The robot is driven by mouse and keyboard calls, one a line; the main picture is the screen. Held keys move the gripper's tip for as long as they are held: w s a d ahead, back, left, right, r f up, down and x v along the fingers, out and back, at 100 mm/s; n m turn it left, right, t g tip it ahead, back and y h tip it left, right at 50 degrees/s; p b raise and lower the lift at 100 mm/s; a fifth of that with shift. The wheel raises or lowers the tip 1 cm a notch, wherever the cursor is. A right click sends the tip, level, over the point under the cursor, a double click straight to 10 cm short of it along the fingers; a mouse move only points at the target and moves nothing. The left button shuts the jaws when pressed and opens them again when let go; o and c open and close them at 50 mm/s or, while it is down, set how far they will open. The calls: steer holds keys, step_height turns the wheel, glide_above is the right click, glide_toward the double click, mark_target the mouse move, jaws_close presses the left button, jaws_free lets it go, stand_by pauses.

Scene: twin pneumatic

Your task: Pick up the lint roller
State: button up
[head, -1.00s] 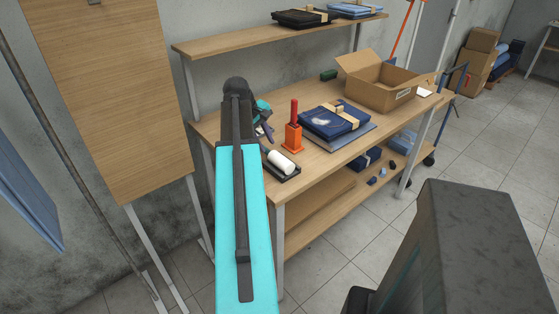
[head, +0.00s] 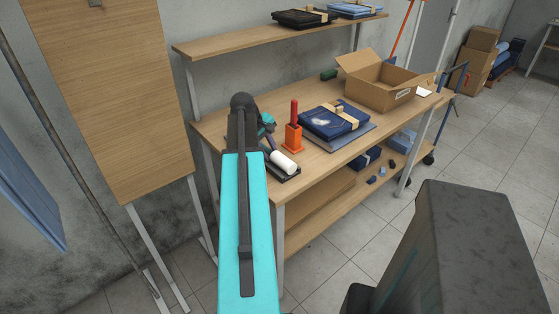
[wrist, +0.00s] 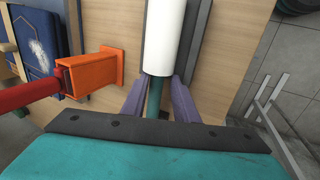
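The lint roller has a white roll (head: 284,163) and lies over a dark tray near the table's front left edge. In the wrist view its white roll (wrist: 165,38) points away from me, and its teal handle (wrist: 154,97) runs back towards my gripper. My gripper (wrist: 158,98) is open, with one purple finger on each side of the handle and small gaps visible. In the head view my gripper (head: 269,141) is partly hidden by my arm, just behind the roll. The handle is hidden there.
An orange holder (head: 293,138) with a red-handled item stands close beside the roller. Folded blue clothing (head: 335,119) and an open cardboard box (head: 382,86) lie further right on the wooden table (head: 329,160). A shelf (head: 276,37) runs above the back.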

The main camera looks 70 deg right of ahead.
stand_by(0.3)
jaws_close()
steer(key=shift+r, duration=0.2)
steer(key=shift+r+b, duration=0.5)
steer(key=shift+r, duration=0.95)
steer(key=shift+s+a+r, duration=0.1)
steer(key=shift+s, duration=0.2)
steer(key=s+a+b, duration=0.1)
steer(key=s+a, duration=0.1)
steer(key=s, duration=0.5)
steer(key=s+a+r+b, duration=0.1)
steer(key=s+a, duration=0.2)
steer(key=s, duration=0.4)
steer(key=shift+s+a+r+b, duration=0.2)
steer(key=shift+a+r+b, duration=0.05)
steer(key=shift+r+b, duration=0.05)
